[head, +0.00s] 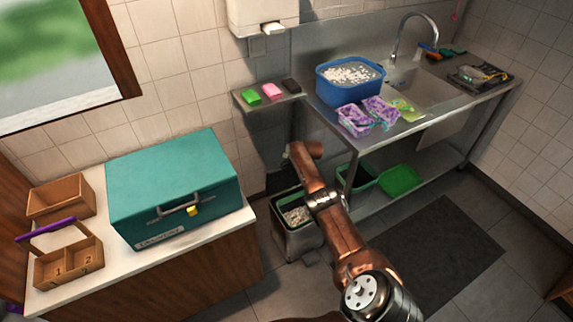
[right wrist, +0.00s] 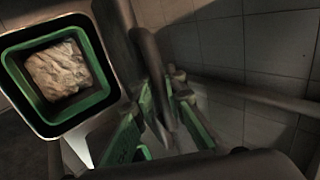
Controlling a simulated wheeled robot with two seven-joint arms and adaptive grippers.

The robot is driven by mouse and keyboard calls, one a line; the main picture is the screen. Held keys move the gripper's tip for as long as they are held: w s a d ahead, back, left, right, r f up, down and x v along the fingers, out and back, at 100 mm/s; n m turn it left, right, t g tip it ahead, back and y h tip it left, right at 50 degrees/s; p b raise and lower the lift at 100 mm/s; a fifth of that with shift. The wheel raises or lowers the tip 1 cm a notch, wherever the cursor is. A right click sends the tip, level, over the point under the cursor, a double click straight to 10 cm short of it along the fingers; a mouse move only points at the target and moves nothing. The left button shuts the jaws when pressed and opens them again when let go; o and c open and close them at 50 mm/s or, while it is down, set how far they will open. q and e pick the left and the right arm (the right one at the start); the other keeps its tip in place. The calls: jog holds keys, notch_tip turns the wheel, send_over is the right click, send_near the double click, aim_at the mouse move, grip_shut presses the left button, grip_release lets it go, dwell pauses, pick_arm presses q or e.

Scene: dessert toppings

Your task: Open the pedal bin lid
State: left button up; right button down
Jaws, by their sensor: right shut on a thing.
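The metal pedal bin (head: 297,243) stands on the floor between the counter and the sink bench. Its mouth is open and pale crumpled waste shows inside. The right wrist view shows the bin's green inner rim (right wrist: 104,101) around this waste. The dark lid (head: 283,180) appears to stand raised behind the mouth. My right gripper (head: 302,151) is above the bin, at the lid's upper part. In the right wrist view, its green-padded fingers (right wrist: 162,92) are close around a dark bar-like part, seemingly of the lid. The grip is partly hidden. My left gripper is out of view.
A teal box (head: 170,185) and wooden caddies (head: 68,262) stand on the left counter. The steel sink bench (head: 440,125) is at the right, with green bins (head: 402,180) below. A small shelf (head: 268,104) holds sponges above the bin. A dark mat (head: 440,250) lies on open floor.

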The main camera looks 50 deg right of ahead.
jog(key=shift+w+d+r, duration=0.1)
jog(key=shift+w+r, duration=0.05)
jog(key=shift+r, duration=0.05)
jog(key=c, duration=2)
grip_release()
jog(key=shift+f, duration=0.1)
jog(key=shift+a+r, duration=0.2)
jog(key=shift+a, duration=0.1)
jog(key=shift+s+d+v, duration=0.1)
jog(key=shift+v, duration=2.85)
jog(key=shift+s+d+v, duration=0.1)
jog(key=shift+d+v, duration=0.05)
jog(key=shift+v, duration=2.8)
jog(key=shift+f, duration=0.15)
